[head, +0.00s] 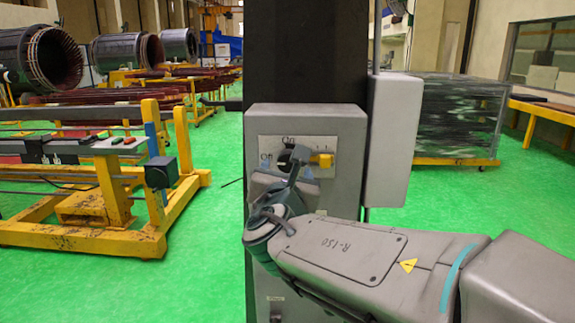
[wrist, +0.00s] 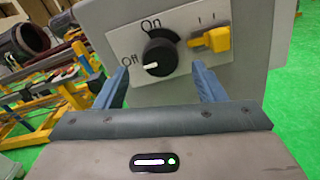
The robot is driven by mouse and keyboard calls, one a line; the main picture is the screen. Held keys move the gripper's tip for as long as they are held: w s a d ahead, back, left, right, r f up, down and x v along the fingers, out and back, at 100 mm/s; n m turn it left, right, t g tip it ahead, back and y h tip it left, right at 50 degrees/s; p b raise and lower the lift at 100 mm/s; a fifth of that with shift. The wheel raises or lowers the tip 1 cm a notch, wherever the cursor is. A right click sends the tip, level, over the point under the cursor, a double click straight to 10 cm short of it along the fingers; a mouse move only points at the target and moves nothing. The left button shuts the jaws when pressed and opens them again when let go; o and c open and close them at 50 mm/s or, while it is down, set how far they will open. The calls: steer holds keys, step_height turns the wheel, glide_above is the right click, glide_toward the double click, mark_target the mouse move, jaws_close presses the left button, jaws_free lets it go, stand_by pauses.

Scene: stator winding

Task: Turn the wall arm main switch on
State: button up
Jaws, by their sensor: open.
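The main switch is a round black knob (wrist: 160,55) on a white plate (wrist: 118,44) on a grey box. "On" is printed above it and "Off" to its left. The knob's white mark is at its lower left, towards the "Off" side. In the head view the knob (head: 283,160) is partly covered by my gripper (head: 284,174). In the wrist view my gripper (wrist: 160,72) is open, one blue finger on each side of the knob in the picture. The fingertips appear apart from it; the exact depth gap is hard to tell.
A yellow handle (wrist: 212,40) sits right of the knob, close to my right finger; it also shows in the head view (head: 322,160). The box (head: 340,125) is mounted on a dark column (head: 305,50). A second grey box (head: 392,140) is to the right. Green floor surrounds it.

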mark_target(288, 164)
steer(key=shift+w+d, duration=0.1)
steer(key=shift+w, duration=1.85)
steer(key=c, duration=1)
steer(key=shift+o, duration=0.2)
